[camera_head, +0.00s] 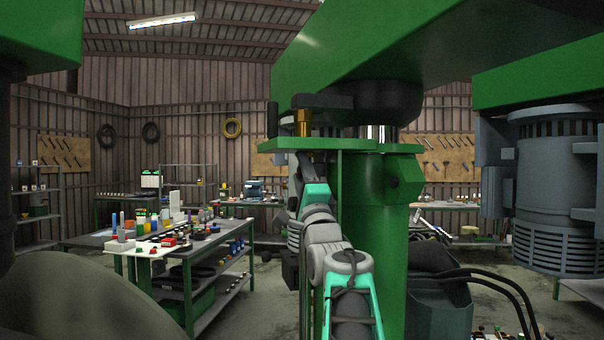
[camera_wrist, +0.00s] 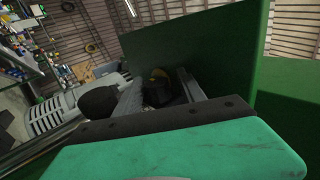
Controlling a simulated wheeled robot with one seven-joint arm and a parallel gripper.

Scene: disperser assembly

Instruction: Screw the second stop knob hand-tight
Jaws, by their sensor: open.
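The green disperser stands in front of me, with its thick green column (camera_head: 372,240) and a green plate (camera_head: 345,144) across the column top. In the wrist view, a dark knob (camera_wrist: 158,94) with a yellowish top sits between the two grey fingers of my gripper (camera_wrist: 160,88). The fingers stand apart on either side of it; I cannot tell whether they touch it. A second rounded black knob-like part (camera_wrist: 99,102) lies left of the fingers. In the head view my gripper (camera_head: 300,165) is below the plate's left end, its fingertips mostly unclear.
A brass-coloured part (camera_head: 303,123) stands on the plate's left end. The green overhead arm (camera_head: 400,50) hangs close above. A grey motor housing (camera_head: 565,195) is at right, with black hoses (camera_head: 500,285) below. A workbench (camera_head: 185,252) with several small items is farther back left.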

